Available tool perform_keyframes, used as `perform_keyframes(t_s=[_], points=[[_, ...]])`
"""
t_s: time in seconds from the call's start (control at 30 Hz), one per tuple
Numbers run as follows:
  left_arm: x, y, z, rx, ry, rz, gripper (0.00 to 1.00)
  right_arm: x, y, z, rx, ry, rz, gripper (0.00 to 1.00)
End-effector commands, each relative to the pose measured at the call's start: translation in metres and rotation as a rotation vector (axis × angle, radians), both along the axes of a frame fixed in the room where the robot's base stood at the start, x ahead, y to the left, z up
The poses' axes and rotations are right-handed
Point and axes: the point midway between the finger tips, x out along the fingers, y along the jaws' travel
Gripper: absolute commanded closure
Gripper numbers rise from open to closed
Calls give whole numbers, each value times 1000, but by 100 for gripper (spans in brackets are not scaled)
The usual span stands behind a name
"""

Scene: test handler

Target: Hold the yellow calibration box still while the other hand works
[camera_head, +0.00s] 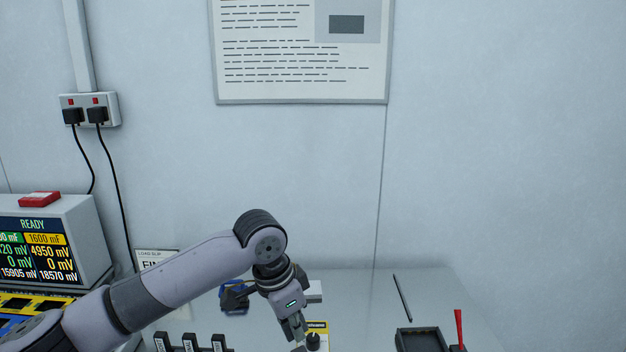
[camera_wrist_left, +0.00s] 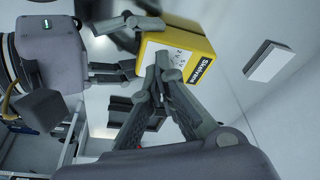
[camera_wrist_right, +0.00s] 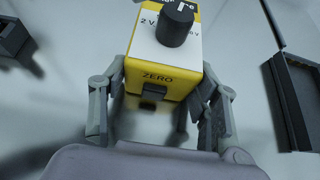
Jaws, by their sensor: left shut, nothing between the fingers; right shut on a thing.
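The yellow calibration box (camera_wrist_right: 165,85) has a white top face with a dark round knob (camera_wrist_right: 175,24) and a dark switch under the word ZERO. My right gripper (camera_wrist_right: 160,100) is shut on it, one finger on each side. In the head view the box (camera_head: 318,328) is partly hidden behind my left gripper (camera_head: 298,338). The left wrist view shows the box (camera_wrist_left: 190,35) and my left gripper (camera_wrist_left: 160,68), shut and empty, its tips in front of the box's white face. I cannot tell whether they touch it. My right gripper's fingers (camera_wrist_left: 135,48) reach the box there too.
A black tray (camera_head: 423,340) stands right of the box, with a red-handled tool (camera_head: 459,328) beside it. A dark pen (camera_head: 402,297) lies behind. Several labelled black holders (camera_head: 190,343) stand front left. A meter reading READY (camera_head: 45,245) is at far left. The table's back right is mostly clear.

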Motion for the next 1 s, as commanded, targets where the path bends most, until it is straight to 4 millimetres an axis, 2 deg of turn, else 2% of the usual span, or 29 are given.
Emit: perform_keyframes(t_s=[0.1, 0.3, 1.0], points=[[0, 0, -14, -2, 3, 0, 100, -1, -1, -4, -5, 8, -3, 61], [0, 0, -25, -1, 2, 0, 100, -1, -1, -4, -5, 8, -3, 61], [0, -3, -30, 2, 7, -1, 100, -1, 0, -4, -4, 7, 0, 61]])
